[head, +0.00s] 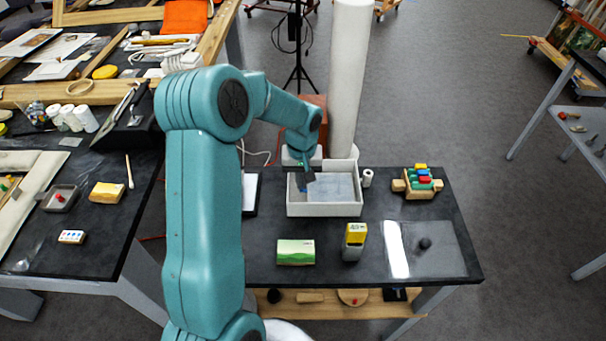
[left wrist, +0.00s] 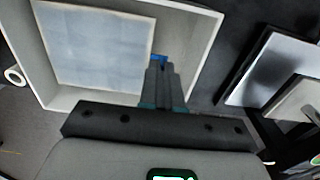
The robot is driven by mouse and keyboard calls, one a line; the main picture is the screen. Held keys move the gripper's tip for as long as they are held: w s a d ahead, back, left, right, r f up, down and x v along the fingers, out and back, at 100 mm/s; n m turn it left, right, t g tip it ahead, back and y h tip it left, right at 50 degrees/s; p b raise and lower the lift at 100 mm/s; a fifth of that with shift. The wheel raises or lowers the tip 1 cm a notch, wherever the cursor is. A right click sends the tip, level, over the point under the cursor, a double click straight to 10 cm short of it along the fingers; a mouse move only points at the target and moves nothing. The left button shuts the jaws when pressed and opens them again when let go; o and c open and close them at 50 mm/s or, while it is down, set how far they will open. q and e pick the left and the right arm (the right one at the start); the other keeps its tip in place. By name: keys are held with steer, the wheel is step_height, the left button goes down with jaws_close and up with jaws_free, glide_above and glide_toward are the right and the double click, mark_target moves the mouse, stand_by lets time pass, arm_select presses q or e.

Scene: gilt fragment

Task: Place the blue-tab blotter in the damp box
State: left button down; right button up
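The damp box (head: 325,209) is an open white box at the back of the dark table. The blue-tab blotter (head: 335,188) is a pale grey-blue sheet inside its walls; I cannot tell if it touches the floor. My left gripper (head: 305,187) reaches into the box at the sheet's left side. In the left wrist view, the blotter (left wrist: 95,45) lies within the box (left wrist: 203,45), and its blue tab is at the tips of my left gripper (left wrist: 158,66). The fingers are close together and look shut on the tab. My right gripper is out of view.
A green-and-cream packet (head: 295,252), a yellow-topped grey block (head: 354,241) and a clear sheet with a dark lump (head: 425,243) lie in front. A wooden rack with coloured pieces (head: 418,182) stands right. A white column (head: 350,80) rises behind.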

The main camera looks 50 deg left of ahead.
arm_select(q)
steer(key=shift+f, duration=0.45)
steer(key=shift+w+a+f, duration=0.25)
steer(key=shift+a+f, duration=0.05)
steer(key=shift+s+d+r, duration=0.15)
steer(key=shift+d+r, duration=0.05)
steer(key=shift+d, duration=0.05)
steer(key=shift+a+f+b, duration=0.2)
steer(key=shift+f+b, duration=0.15)
steer(key=shift+f, duration=0.05)
steer(key=shift+d, duration=0.15)
steer(key=shift+f, duration=0.1)
steer(key=shift+f+b, duration=0.15)
steer(key=shift+b, duration=0.15)
steer(key=c, duration=1.3)
jaws_free()
steer(key=shift+o, duration=0.2)
